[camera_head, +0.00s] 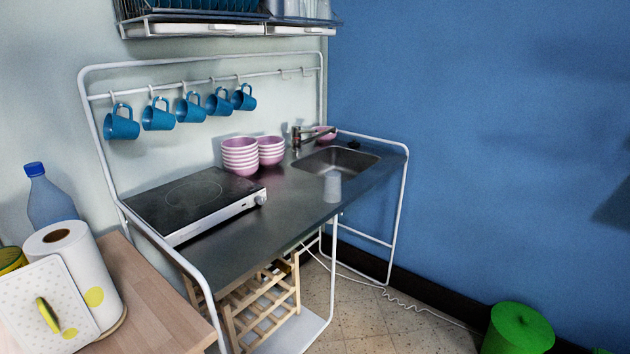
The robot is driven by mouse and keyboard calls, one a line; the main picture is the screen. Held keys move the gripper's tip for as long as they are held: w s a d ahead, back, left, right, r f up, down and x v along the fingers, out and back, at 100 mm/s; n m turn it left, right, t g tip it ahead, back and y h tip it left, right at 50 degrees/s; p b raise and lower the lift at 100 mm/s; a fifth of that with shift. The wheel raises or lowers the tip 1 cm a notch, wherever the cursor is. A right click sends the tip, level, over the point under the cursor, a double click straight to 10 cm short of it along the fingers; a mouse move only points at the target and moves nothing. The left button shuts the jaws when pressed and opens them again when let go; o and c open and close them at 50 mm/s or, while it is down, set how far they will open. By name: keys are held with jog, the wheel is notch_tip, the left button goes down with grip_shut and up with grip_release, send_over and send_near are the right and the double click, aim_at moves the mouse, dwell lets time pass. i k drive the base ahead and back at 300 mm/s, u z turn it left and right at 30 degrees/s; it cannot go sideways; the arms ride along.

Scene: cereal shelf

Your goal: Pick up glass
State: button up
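A small translucent, whitish glass (332,187) stands upright near the front edge of the dark metal counter (245,235), just in front of the sink (342,160). Nothing touches it that I can see. My gripper is not in view, so where it is relative to the glass cannot be seen.
Pink bowls (240,155) are stacked behind the glass to the left, near a hob (188,200). Several blue mugs (158,115) hang from a white rail. A wooden table (160,300) at lower left holds a paper roll (75,262). A green bin (517,328) stands on the floor.

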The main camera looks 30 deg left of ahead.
aim_at(332, 190)
jog(key=u, duration=0.35)
jog(key=i, duration=0.75)
jog(key=u, duration=0.8)
jog(key=i, duration=0.35)
jog(key=u, duration=0.2)
jog(key=k, duration=0.95)
jog(key=u, duration=0.2)
jog(key=i, duration=0.95)
jog(key=z, duration=0.1)
